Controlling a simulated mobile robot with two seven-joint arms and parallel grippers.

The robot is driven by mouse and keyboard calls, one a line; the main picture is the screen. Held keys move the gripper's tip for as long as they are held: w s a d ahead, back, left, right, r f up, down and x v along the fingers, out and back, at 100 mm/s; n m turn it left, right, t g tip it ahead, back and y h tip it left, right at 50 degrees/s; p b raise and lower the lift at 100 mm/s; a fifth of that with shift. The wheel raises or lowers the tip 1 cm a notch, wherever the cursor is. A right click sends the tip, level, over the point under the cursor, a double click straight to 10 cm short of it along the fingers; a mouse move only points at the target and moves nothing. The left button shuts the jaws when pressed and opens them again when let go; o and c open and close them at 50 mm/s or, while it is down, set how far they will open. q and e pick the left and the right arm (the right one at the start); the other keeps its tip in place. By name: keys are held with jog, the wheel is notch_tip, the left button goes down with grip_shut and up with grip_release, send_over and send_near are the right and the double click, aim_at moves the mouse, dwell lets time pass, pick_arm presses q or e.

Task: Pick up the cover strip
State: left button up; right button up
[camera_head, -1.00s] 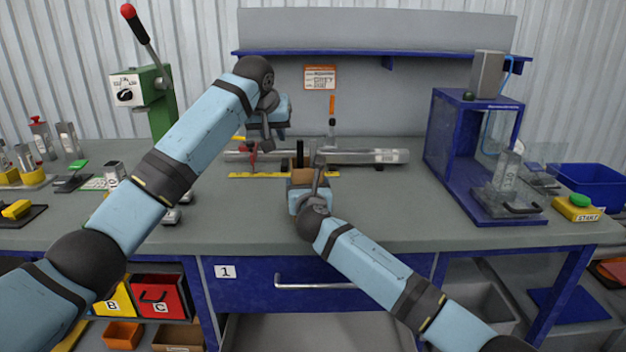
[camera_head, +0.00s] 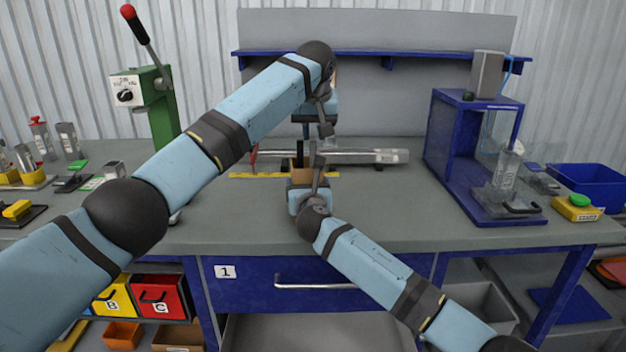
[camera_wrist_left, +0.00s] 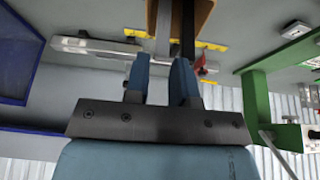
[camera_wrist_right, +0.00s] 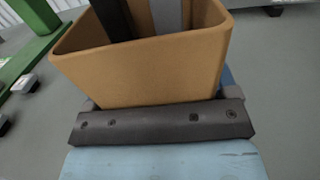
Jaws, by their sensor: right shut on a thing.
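A tan open-topped cup (camera_head: 302,177) is held upright by my right gripper (camera_head: 304,187); it fills the right wrist view (camera_wrist_right: 150,70). A dark strip (camera_wrist_right: 112,18) and a grey strip (camera_wrist_right: 168,14) stand in it. Both rise from the cup in the left wrist view, the dark one (camera_wrist_left: 188,30) beside the lighter one (camera_wrist_left: 163,30). I cannot tell for sure which is the cover strip. My left gripper (camera_wrist_left: 161,62) is open above the cup, the lighter strip's end near the gap between its fingertips. Contact is not visible.
A long metal bar (camera_head: 375,156) lies behind the cup, with a yellow rule (camera_head: 262,175) and a red clamp (camera_head: 254,158). A green press (camera_head: 155,105) stands left, a blue frame (camera_head: 437,140) right. The front bench top is clear.

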aim_at(313, 141)
pick_arm(q)
jog(key=x, duration=0.4)
jog(key=shift+a, duration=0.1)
jog(key=shift+f, duration=0.35)
jog(key=shift+w, duration=0.1)
pick_arm(e)
jog(key=shift+w, duration=0.1)
pick_arm(q)
grip_shut()
jog(key=shift+r, duration=0.15)
notch_tip(313, 141, up, 10)
jog(key=shift+f, duration=0.1)
